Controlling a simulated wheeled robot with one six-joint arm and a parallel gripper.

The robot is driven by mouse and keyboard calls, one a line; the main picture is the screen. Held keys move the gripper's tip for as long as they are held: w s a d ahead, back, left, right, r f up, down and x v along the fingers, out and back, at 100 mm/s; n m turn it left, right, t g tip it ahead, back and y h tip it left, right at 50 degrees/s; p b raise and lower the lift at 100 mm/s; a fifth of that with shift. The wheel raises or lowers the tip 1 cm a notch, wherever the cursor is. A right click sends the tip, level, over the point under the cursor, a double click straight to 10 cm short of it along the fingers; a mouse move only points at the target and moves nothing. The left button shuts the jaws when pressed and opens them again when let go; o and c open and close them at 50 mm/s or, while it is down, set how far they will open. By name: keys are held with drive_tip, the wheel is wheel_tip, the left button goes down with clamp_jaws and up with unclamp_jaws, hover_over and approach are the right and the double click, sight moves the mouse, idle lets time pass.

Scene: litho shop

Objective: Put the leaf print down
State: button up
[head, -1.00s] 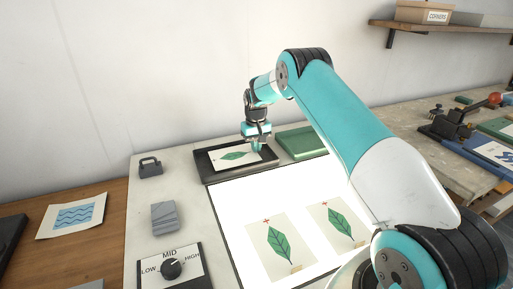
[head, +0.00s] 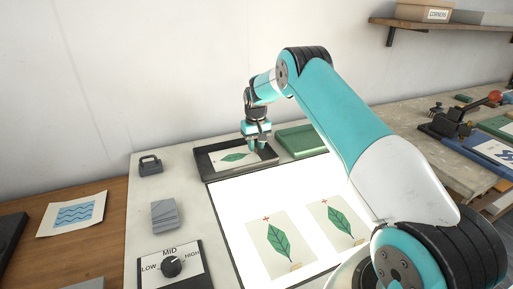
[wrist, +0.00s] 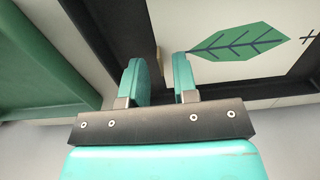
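A leaf print (head: 217,159), a pale sheet with a green leaf, lies in the dark tray (head: 205,174) at the back of the bench. Its leaf also shows at the upper right of the wrist view (wrist: 240,42). My gripper (head: 257,147) is over the right end of the print. In the wrist view my gripper (wrist: 160,58) has its two teal fingers apart. A small tan tab (wrist: 158,60) shows in the gap between them, and I see no finger pressing on it. The far side of the fingertips is hidden.
A green tray (head: 302,141) stands right of the dark tray. Two more leaf prints (head: 281,243) lie on the lit white panel (head: 232,205) in front. A grey weight (head: 150,165), a grey block (head: 165,214) and a dial (head: 172,267) are on the left.

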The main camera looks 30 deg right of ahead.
wheel_tip(320, 180, up, 11)
drive_tip(key=b, duration=0.2)
drive_tip(key=s+a+r+n+y, duration=0.1)
drive_tip(key=s+a+r+n, duration=0.1)
drive_tip(key=s+a+r, duration=0.55)
drive_tip(key=s+a+r+n, duration=0.25)
drive_tip(key=s+a, duration=0.25)
drive_tip(key=a, duration=0.5)
drive_tip(key=s+a+n+y, duration=0.1)
drive_tip(key=s+a, duration=0.3)
drive_tip(key=s, duration=0.5)
drive_tip(key=s+a+n+y, duration=0.1)
drive_tip(key=s+a+n, duration=0.1)
drive_tip(key=s, duration=0.8)
drive_tip(key=s+a+n+y, duration=0.1)
drive_tip(key=s+a, duration=0.4)
drive_tip(key=s, duration=0.5)
drive_tip(key=shift+s+a+n, duration=0.15)
drive_tip(key=shift+a+n, duration=0.2)
